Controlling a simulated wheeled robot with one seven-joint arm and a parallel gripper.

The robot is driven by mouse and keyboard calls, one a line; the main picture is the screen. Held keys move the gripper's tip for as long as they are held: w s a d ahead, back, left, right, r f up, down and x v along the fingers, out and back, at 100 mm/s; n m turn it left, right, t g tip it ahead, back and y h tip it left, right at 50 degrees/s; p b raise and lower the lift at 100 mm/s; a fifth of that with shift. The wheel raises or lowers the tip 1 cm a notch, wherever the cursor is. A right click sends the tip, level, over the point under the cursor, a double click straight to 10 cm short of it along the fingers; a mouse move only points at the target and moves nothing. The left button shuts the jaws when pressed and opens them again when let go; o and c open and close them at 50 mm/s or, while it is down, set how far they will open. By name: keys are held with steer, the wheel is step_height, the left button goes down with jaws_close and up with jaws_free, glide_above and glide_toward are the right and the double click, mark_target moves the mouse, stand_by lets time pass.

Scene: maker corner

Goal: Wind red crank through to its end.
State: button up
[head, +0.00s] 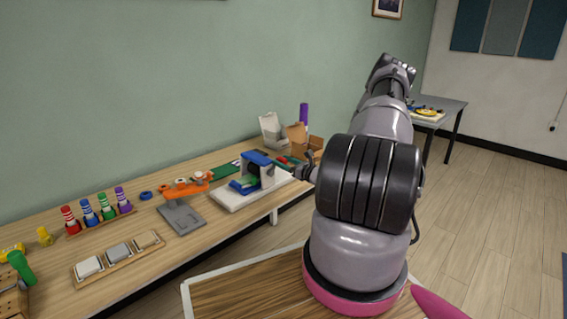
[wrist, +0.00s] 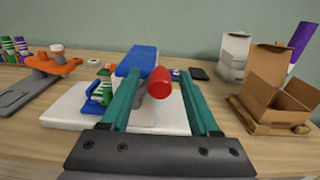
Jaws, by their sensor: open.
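The red crank's knob (wrist: 160,83) shows in the wrist view as a short red cylinder between my gripper's fingers. It stands in front of a machine with a blue top (wrist: 137,60) on a white base (wrist: 70,108). My gripper (wrist: 160,76) is open, with one teal finger on each side of the knob and a visible gap to each. The crank's arm is hidden. In the head view, the machine's white base (head: 228,200) rests on the long bench, and my gripper (head: 301,170) is at its right side.
An open cardboard box (wrist: 275,95) and a white box (wrist: 235,52) stand to the right of the machine. An orange part on a grey plate (wrist: 28,90) lies to its left. In the head view, several coloured bottles (head: 100,207) stand farther left on the bench (head: 150,218).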

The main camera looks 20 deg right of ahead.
jaws_close()
steer(key=shift+d, duration=0.1)
stand_by(1.2)
